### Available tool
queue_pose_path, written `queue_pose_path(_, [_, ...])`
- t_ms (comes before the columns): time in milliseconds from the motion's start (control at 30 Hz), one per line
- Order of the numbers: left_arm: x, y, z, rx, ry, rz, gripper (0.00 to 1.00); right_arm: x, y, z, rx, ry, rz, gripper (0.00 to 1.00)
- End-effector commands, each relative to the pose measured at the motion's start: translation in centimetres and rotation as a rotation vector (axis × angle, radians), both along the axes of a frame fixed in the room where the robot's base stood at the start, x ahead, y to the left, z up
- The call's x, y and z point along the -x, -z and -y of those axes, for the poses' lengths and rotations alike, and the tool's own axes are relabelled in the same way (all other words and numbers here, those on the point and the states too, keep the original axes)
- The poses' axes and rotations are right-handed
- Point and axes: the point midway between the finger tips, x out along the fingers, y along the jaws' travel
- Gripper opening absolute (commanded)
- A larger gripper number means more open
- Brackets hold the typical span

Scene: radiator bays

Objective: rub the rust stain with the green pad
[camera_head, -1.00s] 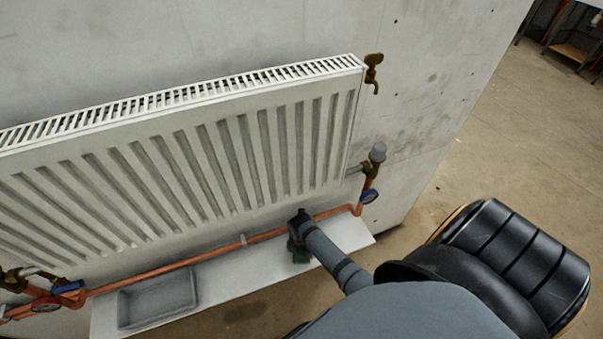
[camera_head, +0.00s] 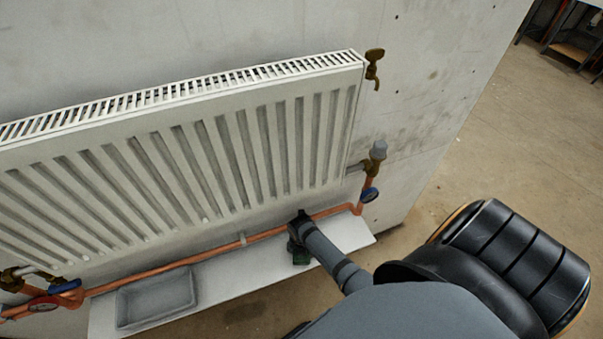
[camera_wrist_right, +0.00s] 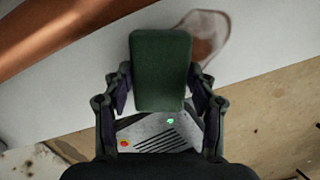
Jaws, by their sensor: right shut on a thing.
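The green pad (camera_wrist_right: 160,70) is held between the fingers of my right gripper (camera_wrist_right: 160,92) in the right wrist view. A reddish-brown ring-shaped rust stain (camera_wrist_right: 208,36) shows on the white shelf (camera_wrist_right: 75,100), just beyond the pad's upper right; the pad hides part of it. I cannot tell whether the pad touches the shelf. In the head view my right gripper (camera_head: 300,240) is over the shelf (camera_head: 240,282), below the radiator, and a little dark green shows under it. The stain is hidden there. My left gripper is not in view.
The white radiator (camera_head: 190,155) hangs above the shelf. A copper pipe (camera_head: 200,258) runs along the back of the shelf. A grey tray (camera_head: 157,298) sits at its left end. Valves stand at both pipe ends, with a brass tap (camera_head: 374,69) on the wall. The shelf's middle is clear.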

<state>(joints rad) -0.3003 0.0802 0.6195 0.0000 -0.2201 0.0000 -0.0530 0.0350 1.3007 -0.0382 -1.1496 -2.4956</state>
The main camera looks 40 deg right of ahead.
Motion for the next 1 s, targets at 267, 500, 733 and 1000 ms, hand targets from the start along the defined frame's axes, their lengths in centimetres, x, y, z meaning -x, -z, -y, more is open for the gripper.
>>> queue_pose_path(267, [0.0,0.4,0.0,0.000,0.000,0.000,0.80,0.0,0.6,0.0,-0.001,0.000,-0.001,0.27])
queue_pose_path(500, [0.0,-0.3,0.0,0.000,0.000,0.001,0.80,0.2,0.2,0.9,0.001,0.000,-0.001,0.27])
queue_pose_path(733, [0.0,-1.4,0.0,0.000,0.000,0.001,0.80,0.7,0.1,3.2,0.002,-0.001,0.000,0.27])
queue_pose_path(1000, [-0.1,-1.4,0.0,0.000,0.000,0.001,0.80,0.9,0.3,3.8,0.001,0.000,-0.001,0.27])
